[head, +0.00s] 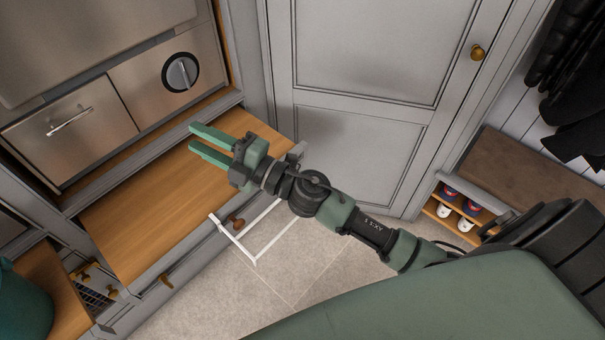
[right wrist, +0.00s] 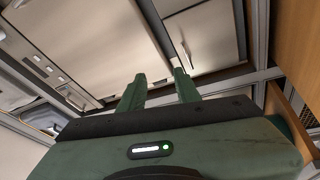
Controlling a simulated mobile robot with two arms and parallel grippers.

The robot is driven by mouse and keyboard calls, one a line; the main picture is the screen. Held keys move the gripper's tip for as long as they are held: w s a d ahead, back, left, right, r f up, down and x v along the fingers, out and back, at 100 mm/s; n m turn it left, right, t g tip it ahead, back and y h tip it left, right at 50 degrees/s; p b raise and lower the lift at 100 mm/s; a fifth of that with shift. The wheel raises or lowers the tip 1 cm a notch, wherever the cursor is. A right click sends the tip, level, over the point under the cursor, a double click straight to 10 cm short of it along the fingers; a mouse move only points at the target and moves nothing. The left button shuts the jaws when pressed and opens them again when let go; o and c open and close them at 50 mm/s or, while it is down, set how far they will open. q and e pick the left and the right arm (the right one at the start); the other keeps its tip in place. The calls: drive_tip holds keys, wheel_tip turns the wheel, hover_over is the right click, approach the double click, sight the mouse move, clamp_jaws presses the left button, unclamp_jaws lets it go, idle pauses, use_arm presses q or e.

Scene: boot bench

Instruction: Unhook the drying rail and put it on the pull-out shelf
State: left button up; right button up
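The drying rail (head: 234,240) is a thin white frame at the front of the pull-out shelf, over the tiled floor. Its far end runs behind my right arm, and how it is hooked on cannot be made out. The pull-out shelf (head: 150,205) is a bare wooden board standing out below the steel appliance. My right gripper (head: 193,136) is above the shelf's far part, away from the rail, with its green fingers apart and nothing between them. Those fingers also show apart in the right wrist view (right wrist: 160,76). My left gripper is not in view.
A steel appliance with a dial (head: 180,73) and a drawer handle (head: 70,121) stands behind the shelf. A grey cabinet door (head: 365,90) is beyond my arm. A green pot (head: 22,305) is at lower left. Shoes (head: 457,201) and dark coats are at right.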

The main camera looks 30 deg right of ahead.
drive_tip(key=s+a+n+g+y, duration=0.25)
drive_tip(key=a+n+g, duration=0.2)
drive_tip(key=n, duration=0.25)
drive_tip(key=n+g+h, duration=1)
drive_tip(key=n+g, duration=0.1)
hover_over(266, 210)
wheel_tip(266, 210, down, 19)
drive_tip(key=d+h, duration=0.1)
drive_tip(key=d, duration=0.2)
drive_tip(key=d+h, duration=0.2)
drive_tip(key=d, duration=0.2)
drive_tip(key=d+h, duration=0.2)
drive_tip(key=d, duration=0.2)
drive_tip(key=shift+w+f+m+g, duration=0.15)
drive_tip(key=shift+w+m+g, duration=0.1)
drive_tip(key=shift+w+m, duration=0.15)
drive_tip(key=shift+d+f, duration=0.2)
drive_tip(key=shift+f, duration=0.05)
drive_tip(key=shift+a+f, duration=0.1)
drive_tip(key=shift+f, duration=3.45)
